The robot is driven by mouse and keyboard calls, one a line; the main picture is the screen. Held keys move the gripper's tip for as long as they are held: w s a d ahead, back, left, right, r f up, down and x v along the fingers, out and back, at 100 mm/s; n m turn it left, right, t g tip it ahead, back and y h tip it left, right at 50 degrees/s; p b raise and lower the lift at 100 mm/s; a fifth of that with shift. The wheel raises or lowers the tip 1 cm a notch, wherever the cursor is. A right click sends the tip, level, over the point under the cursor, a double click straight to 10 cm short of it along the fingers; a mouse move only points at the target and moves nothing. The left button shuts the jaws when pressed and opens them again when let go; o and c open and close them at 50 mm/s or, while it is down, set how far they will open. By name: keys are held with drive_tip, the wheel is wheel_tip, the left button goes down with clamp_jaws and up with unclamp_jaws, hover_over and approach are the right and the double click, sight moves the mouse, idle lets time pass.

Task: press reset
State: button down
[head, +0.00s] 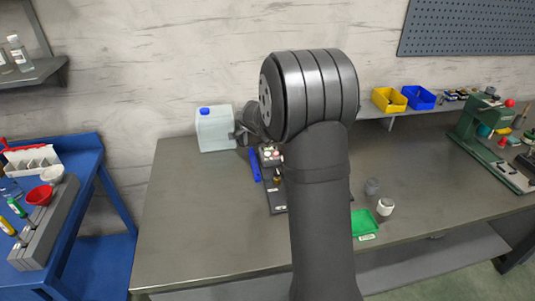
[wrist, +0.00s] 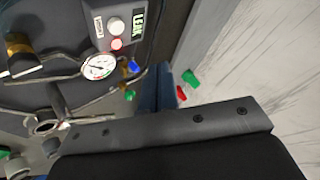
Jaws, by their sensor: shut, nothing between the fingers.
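A grey control box (wrist: 88,12) shows at the top of the wrist view. A small label beside the pale button is too small to read.
A round gauge (wrist: 98,66) and metal tubing lie close below the box. A translucent jug (head: 215,130) stands behind at the left. A green tray (head: 364,222) and white cup (head: 385,206) sit right of my arm. The bench's left front is clear.

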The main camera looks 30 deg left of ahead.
drive_tip(key=shift+f, duration=2.95)
drive_tip(key=shift+f, duration=0.15)
drive_tip(key=shift+f, duration=0.25)
drive_tip(key=shift+f, duration=0.5)
drive_tip(key=shift+r, duration=0.1)
idle(0.4)
drive_tip(key=shift+r, duration=0.8)
drive_tip(key=shift+r, duration=0.1)
drive_tip(key=shift+r, duration=2.45)
drive_tip(key=shift+f, duration=0.15)
